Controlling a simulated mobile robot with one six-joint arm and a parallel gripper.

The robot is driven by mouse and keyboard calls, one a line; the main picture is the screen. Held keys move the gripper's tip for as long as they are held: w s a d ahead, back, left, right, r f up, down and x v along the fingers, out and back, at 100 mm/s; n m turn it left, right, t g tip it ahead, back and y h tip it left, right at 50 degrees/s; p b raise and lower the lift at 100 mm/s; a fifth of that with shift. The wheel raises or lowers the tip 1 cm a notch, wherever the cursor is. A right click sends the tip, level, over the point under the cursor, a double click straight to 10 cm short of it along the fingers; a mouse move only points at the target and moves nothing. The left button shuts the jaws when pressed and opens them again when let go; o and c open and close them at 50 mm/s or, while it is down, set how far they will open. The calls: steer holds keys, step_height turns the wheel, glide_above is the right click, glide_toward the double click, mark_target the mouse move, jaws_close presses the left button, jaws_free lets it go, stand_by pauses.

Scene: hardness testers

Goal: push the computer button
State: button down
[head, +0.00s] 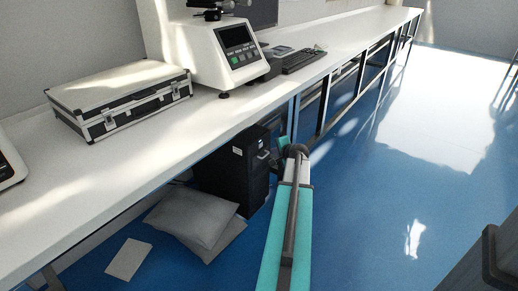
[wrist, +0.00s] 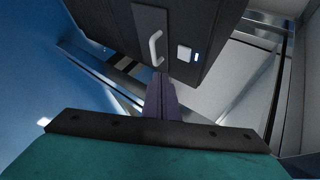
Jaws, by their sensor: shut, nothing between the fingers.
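The computer is a black tower (head: 236,172) on the floor under the white bench in the head view. In the wrist view the dark tower (wrist: 210,40) fills the upper middle. Its front has a light curved handle (wrist: 155,47), a small white square button (wrist: 184,53) and a small lit blue-white strip (wrist: 196,57) beside it. My gripper (wrist: 159,80) is shut and empty, its tips pointing at the tower's front, below the handle and left of the button in the picture. Whether the tips touch the tower I cannot tell.
The white bench (head: 150,157) runs above the tower, with dark frame legs to the right. On it are a silver case (head: 120,100), a hardness tester (head: 215,50) and a keyboard (head: 298,60). Pale packages (head: 195,215) lie left of the tower.

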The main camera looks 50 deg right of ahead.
steer(key=shift+s, duration=1.2)
